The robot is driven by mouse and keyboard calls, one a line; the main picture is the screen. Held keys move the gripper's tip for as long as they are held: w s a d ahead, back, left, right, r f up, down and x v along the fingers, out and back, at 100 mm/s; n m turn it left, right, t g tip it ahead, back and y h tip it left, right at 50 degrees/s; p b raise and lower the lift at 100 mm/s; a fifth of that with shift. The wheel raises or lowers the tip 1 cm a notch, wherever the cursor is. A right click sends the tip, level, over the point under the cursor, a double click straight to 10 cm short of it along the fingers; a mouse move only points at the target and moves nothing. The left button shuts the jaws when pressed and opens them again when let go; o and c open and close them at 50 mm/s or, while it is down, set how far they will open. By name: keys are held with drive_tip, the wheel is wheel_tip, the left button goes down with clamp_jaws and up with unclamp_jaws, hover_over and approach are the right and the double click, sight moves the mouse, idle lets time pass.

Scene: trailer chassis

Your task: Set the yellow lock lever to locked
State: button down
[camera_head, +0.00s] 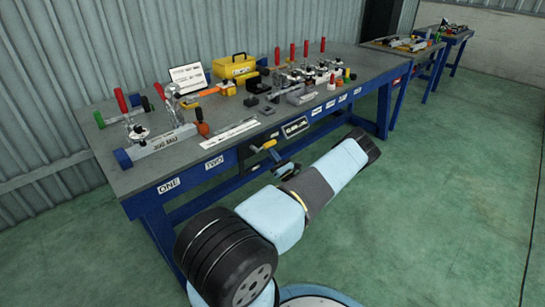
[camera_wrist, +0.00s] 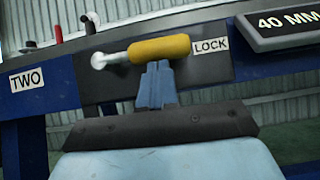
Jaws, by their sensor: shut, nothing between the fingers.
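The yellow lock lever (camera_wrist: 160,48) is on a dark plate on the bench's front. In the wrist view it lies nearly level, tilted slightly up to the right from its pale pivot at the left. Its yellow grip ends beside the white LOCK label (camera_wrist: 210,46). The lever also shows in the head view (camera_head: 268,144). My gripper (camera_wrist: 157,68) is shut and empty. Its blue fingertips overlap the lower edge of the yellow grip in the wrist view; I cannot tell whether they touch it.
The blue workbench (camera_head: 190,172) carries several clamps and tools, a yellow toolbox (camera_head: 233,67) and a long grey block (camera_head: 162,141). A dark 40 MM display (camera_wrist: 283,24) is right of the lever. The green floor in front is open.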

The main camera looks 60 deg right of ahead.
drive_tip(key=shift+w+d+r+n+y, duration=0.1)
drive_tip(key=shift+d+r+n+y, duration=0.1)
drive_tip(key=shift+r+n+y, duration=0.3)
drive_tip(key=shift+r, duration=0.15)
drive_tip(key=s+a+f, duration=0.2)
drive_tip(key=s+f, duration=0.6)
drive_tip(key=f, duration=0.3)
drive_tip(key=shift+s+a, duration=0.35)
drive_tip(key=shift+s, duration=0.05)
